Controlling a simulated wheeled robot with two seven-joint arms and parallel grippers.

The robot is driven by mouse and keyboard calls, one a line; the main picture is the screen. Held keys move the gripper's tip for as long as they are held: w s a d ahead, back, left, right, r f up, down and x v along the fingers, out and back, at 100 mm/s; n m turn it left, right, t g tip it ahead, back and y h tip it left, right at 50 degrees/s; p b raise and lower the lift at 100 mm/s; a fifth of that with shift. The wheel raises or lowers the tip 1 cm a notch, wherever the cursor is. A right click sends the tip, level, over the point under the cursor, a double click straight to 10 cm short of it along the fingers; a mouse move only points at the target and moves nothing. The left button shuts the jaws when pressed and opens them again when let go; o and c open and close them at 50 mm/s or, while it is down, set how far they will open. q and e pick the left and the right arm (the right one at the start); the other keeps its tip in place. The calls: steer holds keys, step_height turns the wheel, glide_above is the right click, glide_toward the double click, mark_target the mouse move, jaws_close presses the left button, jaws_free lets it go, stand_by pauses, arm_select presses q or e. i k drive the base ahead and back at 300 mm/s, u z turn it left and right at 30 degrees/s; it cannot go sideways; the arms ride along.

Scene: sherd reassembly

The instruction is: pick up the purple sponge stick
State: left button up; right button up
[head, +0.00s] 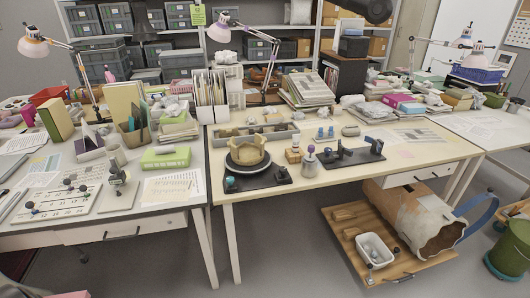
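No purple sponge stick can be made out for certain. A small upright item with a muted purple body (310,158) and a paler knob on top stands on the middle table, right of the broken pot. It is too small to tell whether it is the sponge stick. The tan broken pot (247,153), with a jagged rim, sits on a dark round stand (238,167). Neither of my grippers is in view.
A dark stand with upright posts (352,155) is right of the purple item, and a small wooden block (293,155) is left of it. A long grey divided tray (250,132) lies behind. The front of the middle table (300,185) is clear. A large patched jar (420,215) lies below.

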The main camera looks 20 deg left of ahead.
mark_target(310, 148)
steer(key=z, duration=0.05)
steer(key=k, duration=0.65)
steer(key=z, duration=0.55)
steer(key=i, duration=0.65)
steer(key=z, duration=0.7)
steer(key=i, duration=0.8)
steer(key=u, duration=0.7)
steer(key=i, duration=0.7)
steer(key=u, duration=0.6)
